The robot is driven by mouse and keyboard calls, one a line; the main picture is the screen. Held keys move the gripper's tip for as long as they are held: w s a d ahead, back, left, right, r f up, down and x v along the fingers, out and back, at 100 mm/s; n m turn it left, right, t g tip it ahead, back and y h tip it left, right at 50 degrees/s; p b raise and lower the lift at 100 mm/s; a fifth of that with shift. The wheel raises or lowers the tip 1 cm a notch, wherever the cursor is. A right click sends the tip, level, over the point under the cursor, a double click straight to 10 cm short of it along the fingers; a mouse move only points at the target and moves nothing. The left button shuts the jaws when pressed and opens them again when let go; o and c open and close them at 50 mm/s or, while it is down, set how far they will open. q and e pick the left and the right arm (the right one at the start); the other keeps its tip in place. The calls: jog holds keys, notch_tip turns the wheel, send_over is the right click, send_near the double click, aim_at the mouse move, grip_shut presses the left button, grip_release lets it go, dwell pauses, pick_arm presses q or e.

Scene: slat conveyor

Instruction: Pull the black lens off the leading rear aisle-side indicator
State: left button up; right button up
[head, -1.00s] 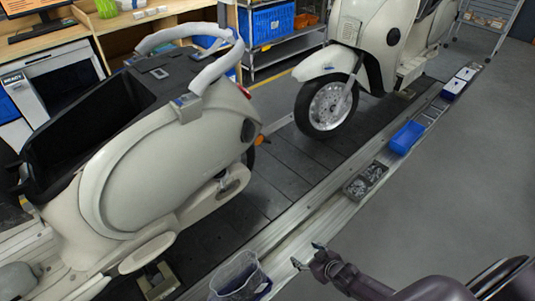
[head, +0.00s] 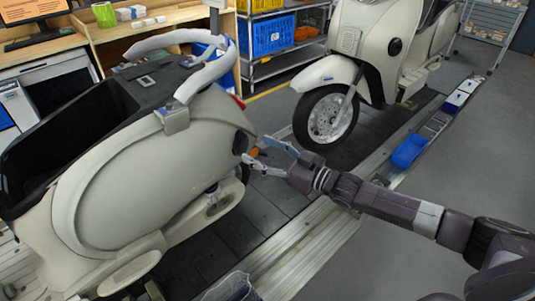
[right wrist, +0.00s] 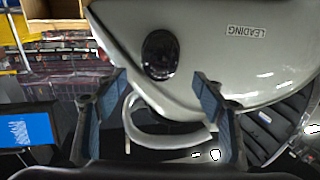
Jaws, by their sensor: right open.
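The leading scooter (head: 140,190) is the cream one at left, its rear toward the middle of the head view. The black lens (right wrist: 160,54) is a round, dark, glossy piece on its cream panel, beside an upside-down "LEADING" label (right wrist: 246,31). In the head view the lens (head: 240,142) shows at the scooter's rear edge. My right gripper (head: 257,149) is open and empty at that edge. In the right wrist view my gripper (right wrist: 159,76) has its fingers spread to either side, with the lens between and just beyond the tips; contact cannot be told. My left gripper is out of view.
An orange part (head: 255,152) shows behind my right fingers. A second cream scooter (head: 365,60) stands farther along the slat conveyor (head: 225,235). A blue bin (head: 408,151) lies on the conveyor's edge rail. A clear-lined bin (head: 232,288) is at the bottom. The floor at right is clear.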

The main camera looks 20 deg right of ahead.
aim_at(244, 143)
jog(key=x, duration=0.4)
jog(key=shift+p, duration=0.3)
jog(key=shift+w+a, duration=0.35)
jog(key=shift+w, duration=0.3)
jog(key=shift+c, duration=0.3)
jog(key=c, duration=1.1)
jog(key=shift+s+f, duration=0.1)
jog(key=shift+s+d, duration=0.25)
jog(key=shift+s, duration=0.05)
jog(key=shift+p, duration=0.3)
